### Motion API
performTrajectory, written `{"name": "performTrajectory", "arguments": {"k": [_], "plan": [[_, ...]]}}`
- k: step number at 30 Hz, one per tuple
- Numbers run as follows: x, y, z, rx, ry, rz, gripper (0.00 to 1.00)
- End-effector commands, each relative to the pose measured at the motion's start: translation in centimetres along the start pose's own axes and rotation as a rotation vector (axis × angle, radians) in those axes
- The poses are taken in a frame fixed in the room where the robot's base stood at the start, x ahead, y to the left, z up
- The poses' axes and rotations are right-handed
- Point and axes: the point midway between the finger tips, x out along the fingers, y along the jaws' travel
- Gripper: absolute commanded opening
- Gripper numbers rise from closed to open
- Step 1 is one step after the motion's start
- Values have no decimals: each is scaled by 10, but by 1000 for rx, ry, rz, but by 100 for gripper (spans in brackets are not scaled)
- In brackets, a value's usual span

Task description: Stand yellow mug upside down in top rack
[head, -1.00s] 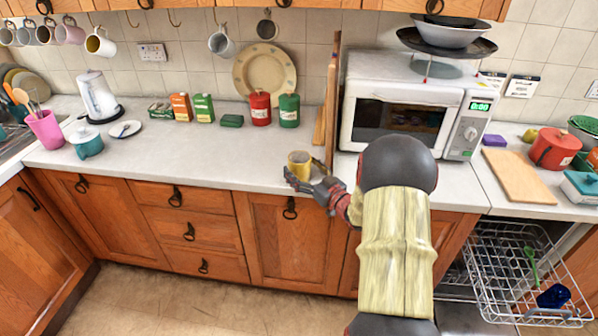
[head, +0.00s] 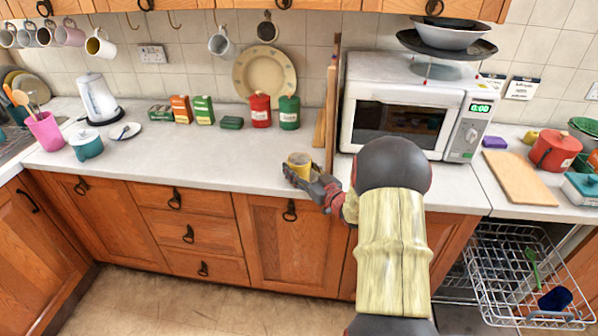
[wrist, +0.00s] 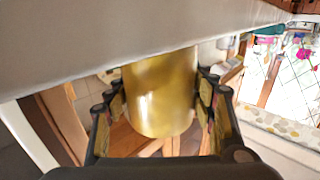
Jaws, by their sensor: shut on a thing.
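The yellow mug (head: 299,160) is at the counter's front edge in the head view, left of the upright wooden board. It looks upright, with its open rim upward. My gripper (head: 299,176) is shut on it. In the wrist view the mug (wrist: 160,92) fills the middle, between the two fingers of my gripper (wrist: 160,110). I cannot tell whether its base touches the counter. The top rack (head: 520,285) is a wire basket pulled out at the lower right. It holds a dark blue mug (head: 554,299) and a green utensil (head: 532,264).
A white microwave (head: 400,105) stands right of the wooden board (head: 331,110). A chopping board (head: 518,178) and a red pot (head: 553,150) are on the right counter. Red and green canisters (head: 289,113) stand at the back.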

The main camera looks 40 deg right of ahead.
Motion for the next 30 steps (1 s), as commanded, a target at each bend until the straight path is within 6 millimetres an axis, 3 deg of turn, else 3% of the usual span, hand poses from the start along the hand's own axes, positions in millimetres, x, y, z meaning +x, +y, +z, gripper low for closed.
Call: {"name": "performTrajectory", "arguments": {"k": [15, 23, 30], "plan": [[0, 0, -1, -1, 2, 0, 14], [0, 0, -8, -1, 2, 0, 14], [-1, 0, -40, -1, 4, 0, 14]]}}
